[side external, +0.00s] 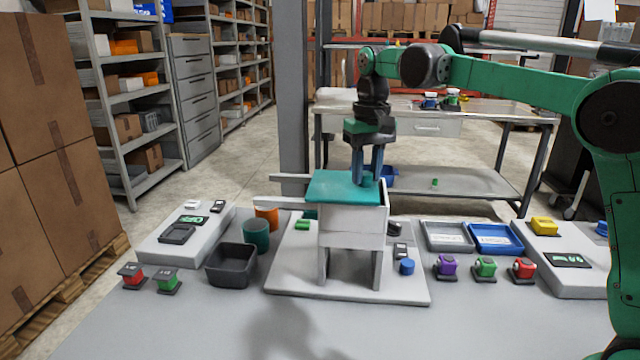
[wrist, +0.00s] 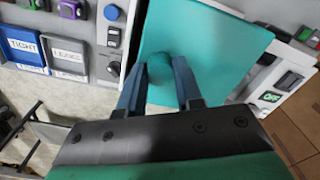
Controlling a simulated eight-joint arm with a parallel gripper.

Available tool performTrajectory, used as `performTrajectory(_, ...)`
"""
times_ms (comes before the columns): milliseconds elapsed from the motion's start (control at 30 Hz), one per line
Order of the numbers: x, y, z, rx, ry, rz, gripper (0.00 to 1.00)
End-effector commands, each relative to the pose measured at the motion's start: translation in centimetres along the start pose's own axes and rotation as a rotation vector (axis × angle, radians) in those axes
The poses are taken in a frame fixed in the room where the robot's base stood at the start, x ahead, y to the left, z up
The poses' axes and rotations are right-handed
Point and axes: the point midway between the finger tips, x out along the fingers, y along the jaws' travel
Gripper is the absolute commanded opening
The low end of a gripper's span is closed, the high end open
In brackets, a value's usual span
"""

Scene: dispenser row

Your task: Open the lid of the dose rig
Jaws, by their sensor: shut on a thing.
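The dose rig (side external: 350,220) is a pale grey box on legs, standing on a light base plate in the middle of the side external view. Its flat teal lid (side external: 335,186) lies across the top, and two grey rails stick out to the left. The lid fills much of the wrist view (wrist: 215,50). My gripper (side external: 368,180) is above the lid's right part, pointing down. In the wrist view my gripper (wrist: 160,85) has its fingers on both sides of a round teal knob (wrist: 160,68) on the lid, shut on it. The box's inside is hidden.
A dark bin (side external: 232,265), a teal cup (side external: 256,236) and an orange cup (side external: 267,217) stand left of the rig. Grey (side external: 448,237) and blue (side external: 496,239) trays lie to its right, with several small coloured blocks in front.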

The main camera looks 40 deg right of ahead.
Motion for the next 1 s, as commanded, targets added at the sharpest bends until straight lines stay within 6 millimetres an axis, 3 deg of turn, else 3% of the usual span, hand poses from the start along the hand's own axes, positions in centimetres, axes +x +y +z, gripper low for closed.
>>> performTrajectory(767, 0.0, -0.2, -0.1, 0.0, 0.002, 0.0, 0.0)
performTrajectory(1000, 0.0, -3.7, -2.0, -0.005, 0.003, 0.0, 0.0)
